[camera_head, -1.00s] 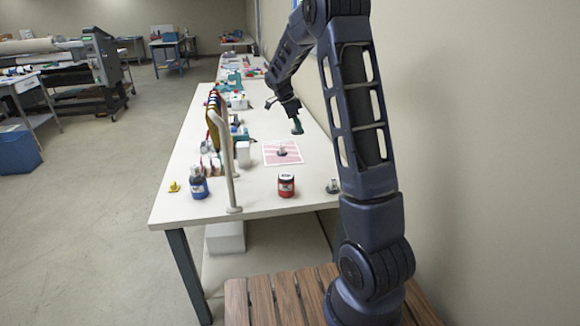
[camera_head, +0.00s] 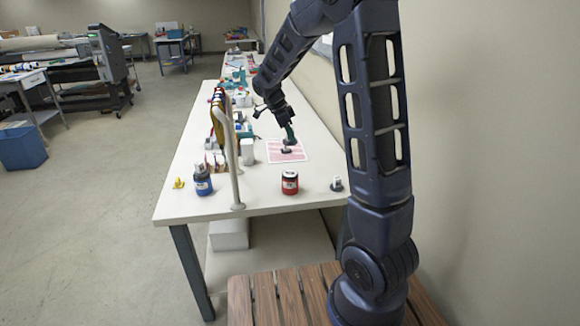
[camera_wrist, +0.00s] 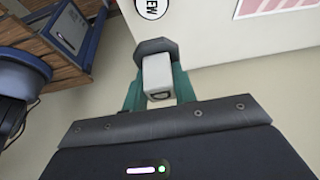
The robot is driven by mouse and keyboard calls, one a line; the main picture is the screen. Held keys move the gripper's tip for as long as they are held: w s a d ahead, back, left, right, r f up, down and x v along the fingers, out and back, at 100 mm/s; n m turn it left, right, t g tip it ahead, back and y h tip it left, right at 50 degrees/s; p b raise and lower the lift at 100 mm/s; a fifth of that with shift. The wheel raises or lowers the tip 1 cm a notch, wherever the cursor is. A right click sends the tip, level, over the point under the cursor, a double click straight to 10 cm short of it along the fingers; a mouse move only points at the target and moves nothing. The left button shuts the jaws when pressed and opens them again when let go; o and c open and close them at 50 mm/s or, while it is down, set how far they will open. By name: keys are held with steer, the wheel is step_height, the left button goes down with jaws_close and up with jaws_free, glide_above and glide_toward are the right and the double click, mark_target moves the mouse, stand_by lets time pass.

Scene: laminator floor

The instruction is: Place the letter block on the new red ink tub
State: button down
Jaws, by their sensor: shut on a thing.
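In the wrist view my gripper (camera_wrist: 158,92) has its green fingers shut on a small whitish block with a dark, wide base, which I take as the letter block (camera_wrist: 158,72). Its letter cannot be read. In the head view my gripper (camera_head: 290,137) is over the pink striped mat, with the dark-based block just under its tips; whether it touches the mat is unclear. The red ink tub (camera_head: 290,184) stands upright near the table's front, nearer than my gripper and apart from it. A round "NEW" label (camera_wrist: 151,6) is cut off at the wrist view's top.
On the white table (camera_head: 262,200), a blue ink tub (camera_head: 202,184) and a yellow piece (camera_head: 178,183) stand front left. A small dark-based piece (camera_head: 336,184) is right of the red tub. A pale post (camera_head: 234,165) rises left of the mat (camera_head: 301,157). The wall bounds the right.

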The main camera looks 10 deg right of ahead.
step_height(320, 180, down, 14)
steer(key=shift+r, duration=0.2)
stand_by(0.4)
steer(key=c, duration=1.1)
jaws_free()
steer(key=shift+f, duration=0.1)
steer(key=v, duration=1.1)
steer(key=s+d+r+n+y, duration=0.1)
steer(key=s+d+r+n, duration=0.4)
steer(key=r, duration=0.3)
steer(key=s+d+r+n+t+y, duration=0.1)
steer(key=s+d+r+n, duration=0.1)
steer(key=s, duration=0.6)
steer(key=s+d+r+n+t+y, duration=0.1)
steer(key=s+d+n, duration=0.3)
steer(key=s, duration=0.5)
steer(key=s+d+r+n+t+y, duration=0.1)
steer(key=s+d+r+n+t, duration=0.1)
steer(key=s+n, duration=0.5)
steer(key=shift+s+d+r+t, duration=0.15)
steer(key=shift+s+d+r, duration=0.15)
steer(key=shift+s+r, duration=0.25)
steer(key=shift+s+d+r+t, duration=0.15)
steer(key=shift+s+d+r, duration=0.1)
steer(key=shift+s+r, duration=0.25)
